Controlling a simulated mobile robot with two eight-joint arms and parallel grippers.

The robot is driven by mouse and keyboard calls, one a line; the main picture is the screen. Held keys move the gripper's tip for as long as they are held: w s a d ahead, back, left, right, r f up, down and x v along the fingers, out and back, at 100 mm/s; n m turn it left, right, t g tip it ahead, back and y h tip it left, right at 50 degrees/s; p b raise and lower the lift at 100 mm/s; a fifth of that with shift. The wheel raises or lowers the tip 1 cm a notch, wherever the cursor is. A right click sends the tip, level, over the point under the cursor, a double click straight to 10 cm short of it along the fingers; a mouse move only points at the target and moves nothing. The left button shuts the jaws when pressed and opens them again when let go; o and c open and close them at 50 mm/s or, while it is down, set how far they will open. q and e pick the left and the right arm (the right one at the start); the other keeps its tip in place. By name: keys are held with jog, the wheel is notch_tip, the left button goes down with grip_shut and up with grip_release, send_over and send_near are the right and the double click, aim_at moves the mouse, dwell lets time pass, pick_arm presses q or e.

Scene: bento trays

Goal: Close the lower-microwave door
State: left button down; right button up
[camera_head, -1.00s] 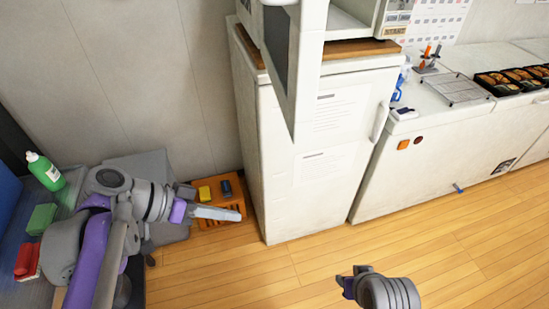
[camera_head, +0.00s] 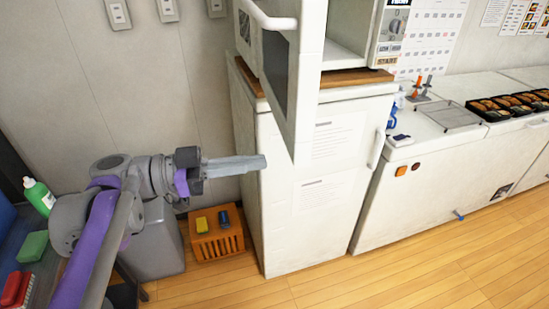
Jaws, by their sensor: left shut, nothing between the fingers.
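The lower microwave (camera_head: 348,40) stands on a wooden board on top of a white fridge. Its door (camera_head: 305,75) is swung wide open toward me, with a white handle (camera_head: 268,18) on its left side. The microwave's inside shows through the opening. My left gripper (camera_head: 262,162) is shut and empty. It points right, below and to the left of the door, in front of the fridge's left side in the picture, and looks apart from the door. My right gripper is out of view.
The white fridge (camera_head: 325,200) stands below the microwave. An orange crate (camera_head: 216,243) with small items stands on the floor to its left. A green bottle (camera_head: 38,195) is at the far left. A white counter (camera_head: 430,190) with bento trays (camera_head: 510,106) is on the right. Open wooden floor lies in front.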

aim_at(292, 158)
pick_arm(q)
jog(key=shift+x, duration=2.2)
jog(key=shift+d, duration=0.1)
